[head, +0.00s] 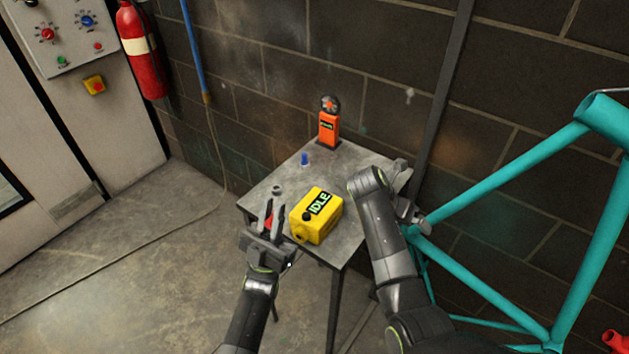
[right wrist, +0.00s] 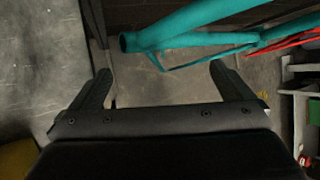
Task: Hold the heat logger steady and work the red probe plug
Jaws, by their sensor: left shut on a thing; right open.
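My left gripper (head: 269,212) is beside the logger's left side, shut on the red probe plug (head: 268,222), of which only a little red shows between the fingers. My right gripper (head: 409,193) is open past the table's right edge, apart from the logger. In the right wrist view its fingers (right wrist: 160,72) are spread with nothing between them.
An orange device (head: 328,130) stands at the table's back corner, with a blue cup-like piece (head: 305,159) and a small grey ring (head: 277,190) nearer. A teal tube frame (head: 510,178) is at right; it also shows in the right wrist view (right wrist: 190,25). A block wall stands behind.

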